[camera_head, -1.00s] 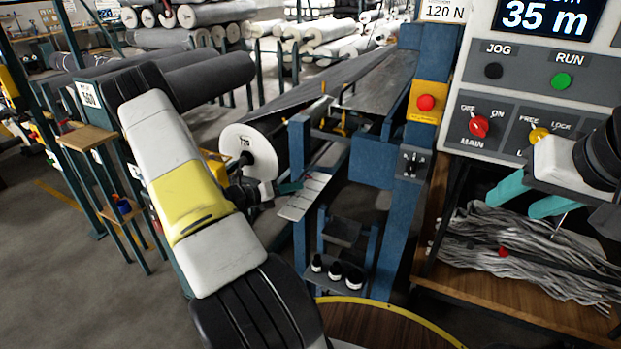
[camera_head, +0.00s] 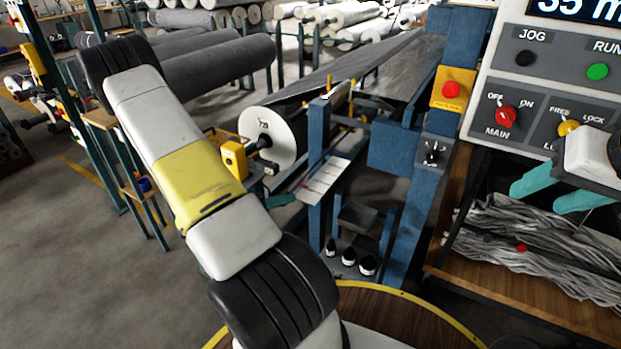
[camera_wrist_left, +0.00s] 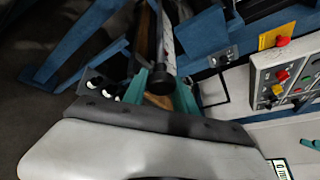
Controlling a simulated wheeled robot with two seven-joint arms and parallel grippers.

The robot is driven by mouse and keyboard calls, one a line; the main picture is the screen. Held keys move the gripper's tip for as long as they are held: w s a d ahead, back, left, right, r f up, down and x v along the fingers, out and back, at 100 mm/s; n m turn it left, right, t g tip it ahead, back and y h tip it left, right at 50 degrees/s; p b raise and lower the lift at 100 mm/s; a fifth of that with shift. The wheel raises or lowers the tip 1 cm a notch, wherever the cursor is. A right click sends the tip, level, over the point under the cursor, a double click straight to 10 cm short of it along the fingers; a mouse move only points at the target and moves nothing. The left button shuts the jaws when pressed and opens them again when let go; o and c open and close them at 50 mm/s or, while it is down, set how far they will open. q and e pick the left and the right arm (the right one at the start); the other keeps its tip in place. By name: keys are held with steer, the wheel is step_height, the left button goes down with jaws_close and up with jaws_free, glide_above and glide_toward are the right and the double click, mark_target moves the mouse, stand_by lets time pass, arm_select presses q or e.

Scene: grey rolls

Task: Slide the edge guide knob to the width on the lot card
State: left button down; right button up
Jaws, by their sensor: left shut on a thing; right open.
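My left gripper (camera_head: 282,198) shows teal fingertips at the lower left end of a white marked scale (camera_head: 324,179) in the head view. In the left wrist view my left gripper (camera_wrist_left: 160,88) has its teal fingers on both sides of a dark round knob (camera_wrist_left: 161,83) and is shut on it. The scale strip (camera_wrist_left: 167,40) runs away behind the knob; its figures are too small to read. My right gripper (camera_head: 548,193) is open and empty in front of the control panel. I cannot make out a readable lot card.
The control panel (camera_head: 545,95) with red and yellow switches stands at the right. A shelf of grey strands (camera_head: 530,245) is below it. A white-ended roll (camera_head: 270,138) lies behind the scale. A blue frame post (camera_head: 318,150) stands beside the scale.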

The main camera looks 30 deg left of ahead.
arm_select(q)
steer(key=shift+s, duration=0.25)
steer(key=c, duration=1)
jaws_free()
steer(key=v, duration=0.8)
steer(key=shift+d+f, duration=0.1)
